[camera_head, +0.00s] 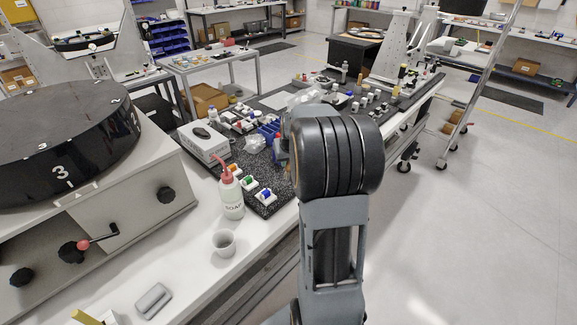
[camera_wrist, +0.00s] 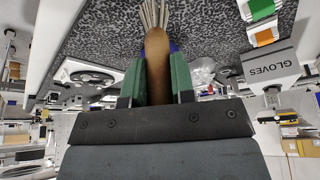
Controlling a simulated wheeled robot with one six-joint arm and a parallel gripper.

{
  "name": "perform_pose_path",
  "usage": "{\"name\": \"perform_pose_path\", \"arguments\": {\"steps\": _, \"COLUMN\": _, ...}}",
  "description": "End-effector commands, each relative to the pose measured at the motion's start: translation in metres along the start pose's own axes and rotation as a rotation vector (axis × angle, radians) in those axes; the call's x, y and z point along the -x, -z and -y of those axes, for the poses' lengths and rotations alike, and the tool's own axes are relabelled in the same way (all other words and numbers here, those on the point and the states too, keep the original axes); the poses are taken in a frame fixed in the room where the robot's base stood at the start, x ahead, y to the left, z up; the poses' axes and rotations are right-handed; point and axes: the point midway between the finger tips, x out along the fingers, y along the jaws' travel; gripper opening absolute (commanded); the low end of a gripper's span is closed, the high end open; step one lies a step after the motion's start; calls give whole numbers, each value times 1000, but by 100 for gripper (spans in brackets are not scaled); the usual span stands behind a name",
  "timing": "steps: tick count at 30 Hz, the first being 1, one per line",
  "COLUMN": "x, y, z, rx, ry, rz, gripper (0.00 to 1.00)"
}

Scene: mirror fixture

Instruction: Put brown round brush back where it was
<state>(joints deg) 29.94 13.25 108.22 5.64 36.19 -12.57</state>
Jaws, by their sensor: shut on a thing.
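My gripper (camera_wrist: 156,68) shows in the wrist view with its two green fingers closed on either side of the brush. The brown round brush (camera_wrist: 157,45) has a rounded brown handle between the fingers and pale bristles that run to the top edge of the picture. A dark speckled mat (camera_wrist: 205,25) lies beyond the brush; I cannot tell whether the bristles touch it. In the head view my arm hides the gripper and the brush.
In the head view a white bottle (camera_head: 231,196) with a red top, a cup (camera_head: 224,242) and a gloves box (camera_head: 205,143) stand on the left of the bench. Small coloured items, including a blue one (camera_head: 265,194), lie on the mat.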

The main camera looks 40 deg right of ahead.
Motion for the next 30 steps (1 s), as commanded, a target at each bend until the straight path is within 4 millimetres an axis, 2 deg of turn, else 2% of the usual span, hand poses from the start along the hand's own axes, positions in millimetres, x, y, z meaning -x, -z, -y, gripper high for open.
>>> {"name": "perform_pose_path", "arguments": {"steps": 8, "x": -30, "y": -9, "z": -2, "rx": -1, "ry": 1, "rz": 3, "gripper": 0}}
{"name": "perform_pose_path", "arguments": {"steps": 22, "x": -38, "y": -12, "z": -2, "rx": -1, "ry": 0, "rz": 1, "gripper": 0}}
{"name": "perform_pose_path", "arguments": {"steps": 23, "x": -37, "y": -12, "z": -2, "rx": -1, "ry": 0, "rz": 1, "gripper": 24}}
{"name": "perform_pose_path", "arguments": {"steps": 30, "x": -36, "y": -12, "z": -2, "rx": -1, "ry": 0, "rz": 1, "gripper": 47}}
